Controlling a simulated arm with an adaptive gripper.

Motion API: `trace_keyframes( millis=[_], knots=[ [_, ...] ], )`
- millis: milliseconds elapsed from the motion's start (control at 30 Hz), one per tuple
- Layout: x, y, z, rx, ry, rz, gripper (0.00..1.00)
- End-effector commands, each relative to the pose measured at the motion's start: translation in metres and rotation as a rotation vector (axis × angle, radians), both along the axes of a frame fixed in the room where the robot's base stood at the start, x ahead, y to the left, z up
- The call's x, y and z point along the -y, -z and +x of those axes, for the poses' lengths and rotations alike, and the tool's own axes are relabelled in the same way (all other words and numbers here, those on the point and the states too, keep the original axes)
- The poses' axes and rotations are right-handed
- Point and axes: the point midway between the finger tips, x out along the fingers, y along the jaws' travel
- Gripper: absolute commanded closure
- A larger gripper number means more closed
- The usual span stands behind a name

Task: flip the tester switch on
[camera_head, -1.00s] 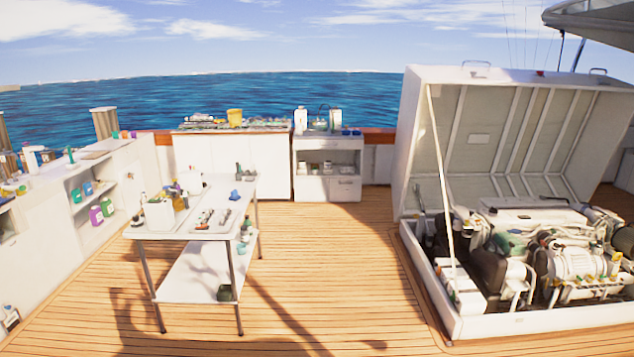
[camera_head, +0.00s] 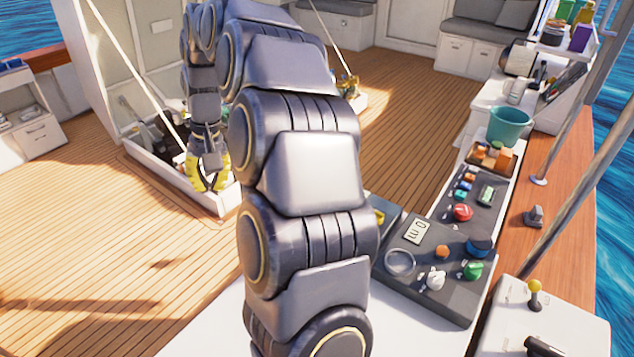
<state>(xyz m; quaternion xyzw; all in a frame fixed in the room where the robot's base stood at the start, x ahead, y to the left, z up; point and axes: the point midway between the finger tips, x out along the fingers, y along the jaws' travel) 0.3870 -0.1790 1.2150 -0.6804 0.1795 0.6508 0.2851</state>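My gripper (camera_head: 209,184), with yellow fingers, hangs pointing down in the upper left of the head view, in front of the open engine hatch box (camera_head: 150,172). Its fingers look spread apart, with nothing seen held between them. A dark control panel (camera_head: 415,285) with several coloured knobs, a small display and a round dial lies to the right of my arm, well away from the gripper. A white box (camera_head: 545,318) at the lower right carries a yellow-knobbed lever (camera_head: 534,292). I cannot tell which control is the tester switch. My arm hides part of the panel's left side and the hatch.
A teal bucket (camera_head: 509,126) stands beyond the panel, near an orange-brown tray (camera_head: 492,158). Metal rail posts rise along the wooden edge (camera_head: 570,190) at the right. The deck (camera_head: 95,235) at left is open floor.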

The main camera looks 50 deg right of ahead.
Motion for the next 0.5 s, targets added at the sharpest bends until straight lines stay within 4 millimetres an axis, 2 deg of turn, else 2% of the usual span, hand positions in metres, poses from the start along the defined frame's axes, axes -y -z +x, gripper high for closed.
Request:
trace_keyframes(
  millis=[33, 133, 267, 367, 500],
  knots=[
    [0.025, 0.010, 0.007, -0.002, 0.065, -0.001, 1.00],
    [0.072, 0.024, 0.014, 0.003, 0.190, -0.010, 1.00],
    [0.137, 0.046, 0.010, 0.001, 0.358, -0.036, 1.00],
    [0.187, 0.066, -0.003, -0.010, 0.489, -0.065, 1.00],
    [0.250, 0.090, -0.033, -0.027, 0.664, -0.119, 1.00]
  ],
)
